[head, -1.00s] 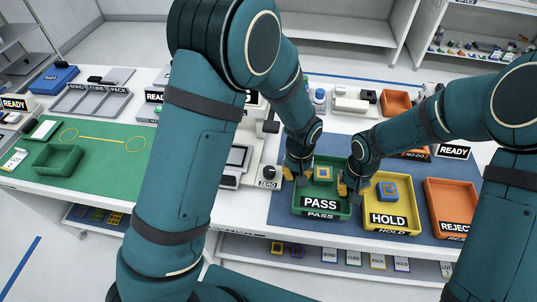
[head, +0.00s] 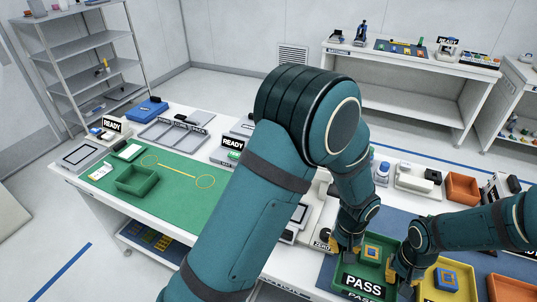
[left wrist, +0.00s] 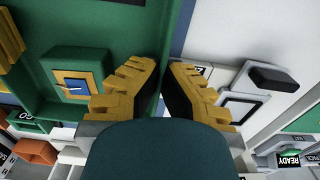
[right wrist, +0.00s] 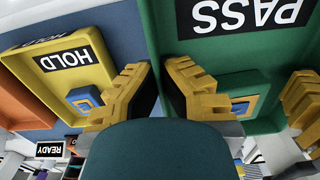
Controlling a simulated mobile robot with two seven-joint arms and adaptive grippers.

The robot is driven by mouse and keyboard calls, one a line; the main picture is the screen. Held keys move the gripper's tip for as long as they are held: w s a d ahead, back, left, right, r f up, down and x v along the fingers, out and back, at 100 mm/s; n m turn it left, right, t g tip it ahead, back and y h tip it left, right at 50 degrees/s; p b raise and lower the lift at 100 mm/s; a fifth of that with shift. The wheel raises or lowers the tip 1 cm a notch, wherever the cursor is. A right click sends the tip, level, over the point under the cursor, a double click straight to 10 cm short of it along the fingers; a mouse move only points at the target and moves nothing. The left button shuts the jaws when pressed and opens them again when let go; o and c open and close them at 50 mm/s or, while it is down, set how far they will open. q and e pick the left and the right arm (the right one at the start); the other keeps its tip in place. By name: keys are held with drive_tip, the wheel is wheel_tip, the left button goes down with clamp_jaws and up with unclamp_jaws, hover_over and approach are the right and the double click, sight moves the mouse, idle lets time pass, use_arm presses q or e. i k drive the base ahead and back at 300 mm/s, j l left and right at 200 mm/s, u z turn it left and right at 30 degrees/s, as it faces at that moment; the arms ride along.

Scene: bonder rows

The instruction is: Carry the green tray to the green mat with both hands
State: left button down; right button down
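The green tray (head: 349,270) with a PASS label stands at the lower right in the head view, holding a small yellow-and-blue piece (head: 372,252). My left gripper (head: 345,248) is shut on its left wall; the left wrist view shows one finger inside and one outside the tray wall (left wrist: 110,28). My right gripper (head: 404,277) is shut on the opposite wall, beside the HOLD tray, with the wall between its fingers in the right wrist view. The green mat (head: 190,202) lies on the bench at the left. I cannot tell whether the tray is raised.
A smaller green tray (head: 137,180) sits on the mat near its left side. The yellow HOLD tray (head: 430,290) is close to my right gripper. Instruments stand between the tray and the mat, partly hidden by my left arm. The mat's right part looks clear.

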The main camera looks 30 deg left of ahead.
sight(190, 200)
drive_tip(key=k+j, duration=0.3)
drive_tip(key=j, duration=0.15)
drive_tip(key=k+j, duration=0.1)
drive_tip(key=j, duration=0.6)
drive_tip(key=k+j, duration=0.15)
drive_tip(key=j, duration=1.25)
drive_tip(key=i+j, duration=0.35)
drive_tip(key=j, duration=0.2)
